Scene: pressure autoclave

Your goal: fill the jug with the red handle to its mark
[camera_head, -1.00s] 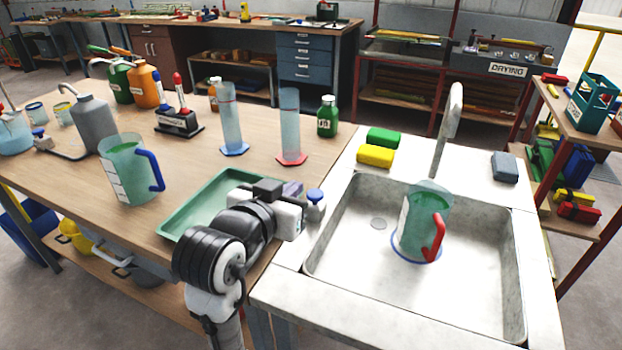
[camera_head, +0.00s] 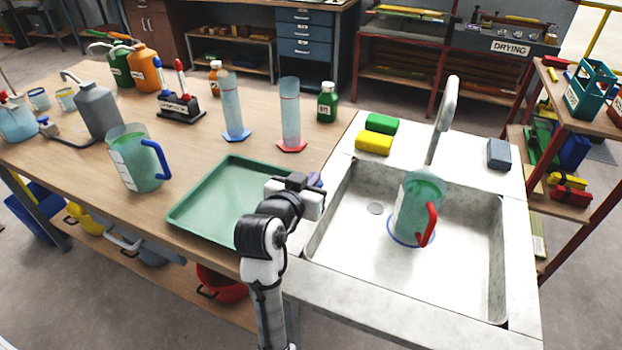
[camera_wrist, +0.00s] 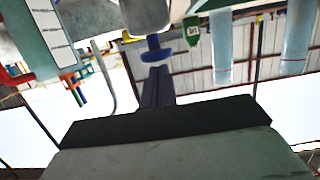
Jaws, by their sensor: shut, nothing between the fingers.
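The jug with the red handle (camera_head: 418,207) stands upright in the sink, on a blue ring, below the tap spout (camera_head: 446,115). It looks greenish inside; I cannot make out its mark or liquid level, and I see no clear stream. My gripper (camera_head: 314,183) is shut and empty at the sink's left edge, apart from the jug. In the wrist view, the shut fingers (camera_wrist: 158,84) point at a blue knob (camera_wrist: 157,50) on a grey body, very close to it; I cannot tell if they touch. My gripper mostly hides that knob in the head view.
A jug with a blue handle (camera_head: 135,160) and a green tray (camera_head: 185,212) are on the bench. Two tall cylinders (camera_head: 236,105) (camera_head: 290,115) stand behind the tray.

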